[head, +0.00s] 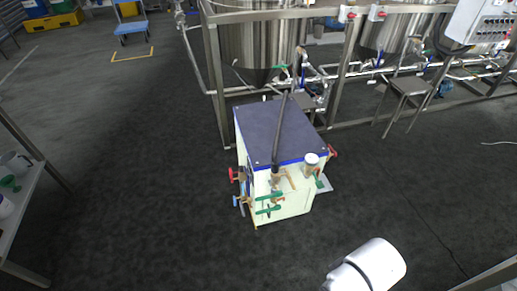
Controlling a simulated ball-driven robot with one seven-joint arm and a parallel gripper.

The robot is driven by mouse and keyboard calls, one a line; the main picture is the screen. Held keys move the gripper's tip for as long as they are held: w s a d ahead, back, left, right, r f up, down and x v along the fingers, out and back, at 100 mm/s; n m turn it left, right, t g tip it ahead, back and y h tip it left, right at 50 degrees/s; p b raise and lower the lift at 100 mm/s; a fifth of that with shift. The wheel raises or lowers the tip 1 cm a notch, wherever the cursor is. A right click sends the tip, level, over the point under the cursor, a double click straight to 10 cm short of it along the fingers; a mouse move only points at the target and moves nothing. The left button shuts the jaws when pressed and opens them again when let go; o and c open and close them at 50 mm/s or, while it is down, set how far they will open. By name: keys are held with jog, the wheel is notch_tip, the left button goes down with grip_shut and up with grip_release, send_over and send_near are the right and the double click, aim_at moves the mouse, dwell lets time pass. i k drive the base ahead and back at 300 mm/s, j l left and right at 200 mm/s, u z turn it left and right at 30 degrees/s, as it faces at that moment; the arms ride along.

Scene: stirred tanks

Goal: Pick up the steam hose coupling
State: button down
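A cream box-shaped cabinet (291,204) with a dark blue-grey top stands on the floor in the middle of the head view. A long dark rod or hose (281,128) slants over its top, with a small brownish fitting (276,172) at its near end. This may be the steam hose coupling, but it is too small to tell. A white-capped cylinder (311,161) stands at the front right corner. Green (269,203) and red (234,174) handles stick out from the cabinet's front and side. My white arm link shows at the bottom right; my gripper is not in view.
Steel tanks (258,40) on a metal frame with pipes stand behind the cabinet. A metal stool (409,87) stands at the right. A shelf (22,200) with jugs is at the left edge. Dark floor left and right of the cabinet is clear.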

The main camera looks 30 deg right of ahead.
aim_at(276, 173)
jog(key=i+z, duration=0.25)
jog(key=i, duration=0.25)
jog(key=i+j+z, duration=0.3)
jog(key=i, duration=0.25)
jog(key=l, duration=0.1)
